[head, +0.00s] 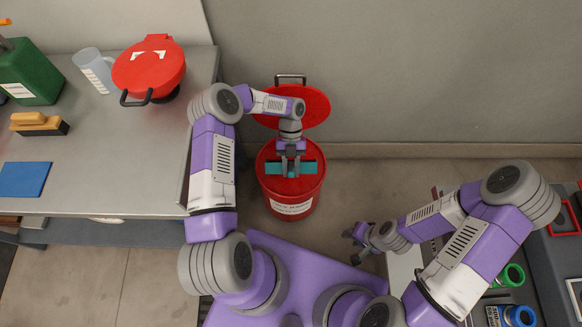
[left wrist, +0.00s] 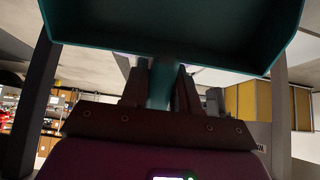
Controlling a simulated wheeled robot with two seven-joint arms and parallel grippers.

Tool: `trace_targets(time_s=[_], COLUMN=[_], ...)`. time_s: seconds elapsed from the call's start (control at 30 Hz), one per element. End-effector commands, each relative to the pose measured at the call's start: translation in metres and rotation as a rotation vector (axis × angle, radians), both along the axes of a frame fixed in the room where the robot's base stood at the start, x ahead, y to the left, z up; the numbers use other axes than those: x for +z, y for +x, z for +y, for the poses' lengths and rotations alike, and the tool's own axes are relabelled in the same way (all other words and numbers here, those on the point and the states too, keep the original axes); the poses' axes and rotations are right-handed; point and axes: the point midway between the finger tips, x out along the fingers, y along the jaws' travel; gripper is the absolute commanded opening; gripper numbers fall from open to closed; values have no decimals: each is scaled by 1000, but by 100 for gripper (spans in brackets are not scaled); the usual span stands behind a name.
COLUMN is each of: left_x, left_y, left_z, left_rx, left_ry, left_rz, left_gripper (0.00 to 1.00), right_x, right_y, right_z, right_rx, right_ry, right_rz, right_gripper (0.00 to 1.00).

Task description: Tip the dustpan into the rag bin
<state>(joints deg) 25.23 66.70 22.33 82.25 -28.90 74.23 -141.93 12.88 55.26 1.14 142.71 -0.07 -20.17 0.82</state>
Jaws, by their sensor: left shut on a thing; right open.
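The rag bin (head: 290,204) is a red drum with a white label, standing on the floor against the back wall. Its round red lid (head: 304,106) with a metal handle is swung up behind it. My left gripper (head: 289,168) is directly over the bin's mouth, shut on the teal dustpan (head: 306,168). In the left wrist view the dustpan (left wrist: 175,35) fills the top, its handle between the fingers (left wrist: 160,85). I cannot tell whether anything lies in the pan. My right gripper (head: 358,240) is open and empty, low to the right.
Floor right of the bin is clear.

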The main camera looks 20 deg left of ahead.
Motion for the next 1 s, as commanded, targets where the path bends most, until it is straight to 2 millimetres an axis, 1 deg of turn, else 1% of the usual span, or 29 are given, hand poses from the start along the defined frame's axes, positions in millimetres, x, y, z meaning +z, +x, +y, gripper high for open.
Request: trace_targets(time_s=[0.07,0.17,0.3,0.4,0.5,0.63,0.77,0.83,1.0], left_x=[2,12,34,47,60,74,86,90,99], left_y=[0,0,-1,-1,-1,0,0,1,0], left_z=[0,0,0,0,0,-1,0,0,0], left_rx=[0,-2,-5,-6,-5,-7,-7,-7,-2], left_ry=[2,19,64,100,136,183,226,246,264], left_rz=[-4,-43,-153,-244,-337,-454,-560,-602,-651], left_gripper=[0,0,0,0,0,0,0,0,0], right_x=[1,13,38,51,60,60,50,40,35], right_y=[0,0,0,0,0,0,0,0,0], right_z=[0,0,0,0,0,0,0,0,0], right_rx=[0,0,0,0,0,0,0,0,0], right_ry=[0,0,0,0,0,0,0,0,0], right_rz=[0,0,0,0,0,0,0,0,0], right_gripper=[40,40,40,40,40,40,40,40,40])
